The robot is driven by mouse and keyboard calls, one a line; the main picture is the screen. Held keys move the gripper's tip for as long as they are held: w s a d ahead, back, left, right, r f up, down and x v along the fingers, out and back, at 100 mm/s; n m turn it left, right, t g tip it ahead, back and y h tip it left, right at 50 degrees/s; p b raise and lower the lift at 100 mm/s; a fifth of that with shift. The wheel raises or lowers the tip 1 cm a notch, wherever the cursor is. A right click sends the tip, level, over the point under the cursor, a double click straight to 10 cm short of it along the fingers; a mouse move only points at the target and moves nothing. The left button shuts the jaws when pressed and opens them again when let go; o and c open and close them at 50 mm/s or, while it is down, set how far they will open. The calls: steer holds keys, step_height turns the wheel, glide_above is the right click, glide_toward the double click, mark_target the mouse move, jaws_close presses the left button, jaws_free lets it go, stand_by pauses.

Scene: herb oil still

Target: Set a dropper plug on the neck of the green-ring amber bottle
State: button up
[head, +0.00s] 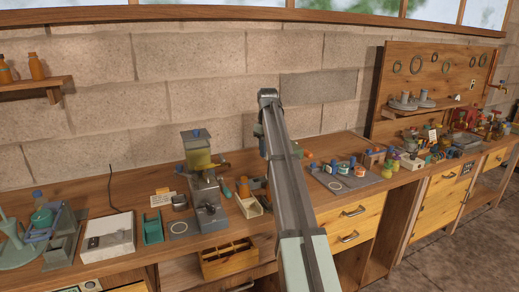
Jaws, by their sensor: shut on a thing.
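My arm rises through the middle of the head view, and its upper link covers part of the bench. My gripper is not seen; it is hidden behind the arm. Orange-amber shapes (258,187) show just left of the arm beside an open wooden box (247,205), partly covered. Several small bottles or jars with coloured caps (357,169) stand on a dark mat (325,179) right of the arm. I cannot tell which bottle has the green ring. No dropper plug can be made out at this size.
A pale box (109,237) and green holder (152,227) are farther left. Amber bottles (36,66) sit on a wall shelf (35,84). A pegboard (430,75) and crowded tools are at right.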

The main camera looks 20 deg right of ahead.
steer(key=shift+s+a+f, duration=0.1)
steer(key=shift+s+f, duration=0.45)
steer(key=shift+s, duration=0.35)
steer(key=shift+s+d+f, duration=0.1)
steer(key=shift+s+f, duration=0.4)
steer(key=shift+s, duration=0.45)
steer(key=shift+s+a+f, duration=0.1)
steer(key=shift+s+f, duration=0.45)
steer(key=shift+s, duration=0.35)
steer(key=shift+f, duration=0.25)
steer(key=shift+f, duration=0.35)
steer(key=shift+f, duration=0.25)
steer(key=shift+f, duration=0.2)
steer(key=shift+f, duration=0.15)
steer(key=o, duration=0.8)
steer(key=shift+c, duration=0.2)
